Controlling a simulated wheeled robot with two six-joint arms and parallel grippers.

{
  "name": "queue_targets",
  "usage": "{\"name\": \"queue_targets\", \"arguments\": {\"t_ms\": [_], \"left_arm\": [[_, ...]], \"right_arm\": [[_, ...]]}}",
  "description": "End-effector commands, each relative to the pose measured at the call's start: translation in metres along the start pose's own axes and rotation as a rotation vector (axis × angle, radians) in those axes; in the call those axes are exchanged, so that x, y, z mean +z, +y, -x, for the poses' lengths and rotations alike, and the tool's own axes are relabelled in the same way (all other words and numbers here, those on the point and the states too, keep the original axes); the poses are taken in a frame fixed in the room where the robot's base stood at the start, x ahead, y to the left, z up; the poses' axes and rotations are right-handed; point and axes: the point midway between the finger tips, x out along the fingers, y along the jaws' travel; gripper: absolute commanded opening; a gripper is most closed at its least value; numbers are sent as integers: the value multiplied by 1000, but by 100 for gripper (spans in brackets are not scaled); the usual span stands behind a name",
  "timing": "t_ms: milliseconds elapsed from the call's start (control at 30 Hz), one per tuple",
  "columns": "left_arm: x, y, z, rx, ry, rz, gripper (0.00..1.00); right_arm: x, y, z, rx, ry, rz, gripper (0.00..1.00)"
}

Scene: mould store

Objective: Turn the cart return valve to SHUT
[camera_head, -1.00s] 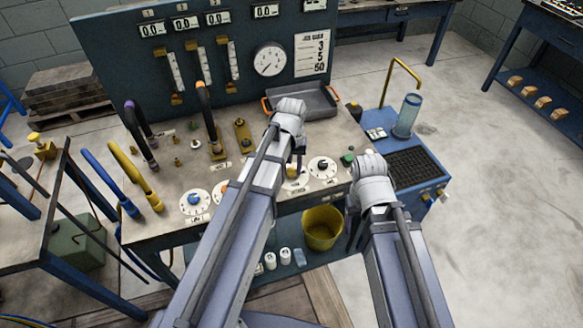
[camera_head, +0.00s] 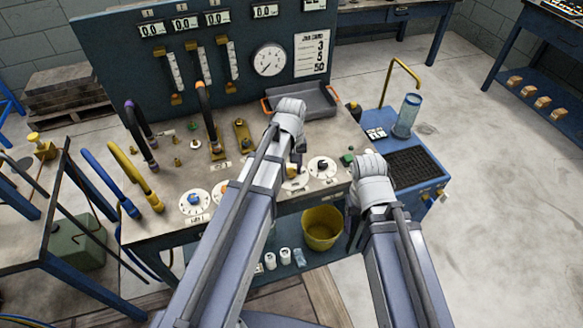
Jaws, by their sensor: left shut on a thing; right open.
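My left gripper (camera_head: 293,171) is shut on a small knob over a white round dial (camera_head: 295,184) near the bench's front edge. The gripper and my forearm hide most of the knob and part of the dial. To its right, another white dial (camera_head: 322,167) carries a dark knob. A white dial with a blue knob (camera_head: 194,201) is at the left. The dial lettering is too small to read. The blue cart (camera_head: 408,178) stands to the right, with small yellow knobs (camera_head: 441,191) on its front. My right gripper (camera_head: 352,228) is open and empty, low before the bench's right end.
A yellow bucket (camera_head: 322,229) and white bottles (camera_head: 271,261) stand on the shelf below. Hoses (camera_head: 134,178) rise at the bench's left. A grey tray (camera_head: 312,98) lies behind my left wrist. A green knob (camera_head: 347,157) is near the right end.

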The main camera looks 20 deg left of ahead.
Motion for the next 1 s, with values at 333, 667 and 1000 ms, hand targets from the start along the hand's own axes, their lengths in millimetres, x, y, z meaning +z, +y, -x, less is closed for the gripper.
{"name": "queue_targets", "arguments": {"t_ms": [333, 667, 1000], "left_arm": [[0, 0, 0, 0, 0, 0, 71], [0, 0, 4, 0, 0, 0, 71], [0, 0, 36, 0, 0, 0, 71]], "right_arm": [[0, 0, 0, 0, 0, 0, 66], [0, 0, 4, 0, 0, 0, 66], [2, 3, 36, 0, 0, 0, 66]]}}
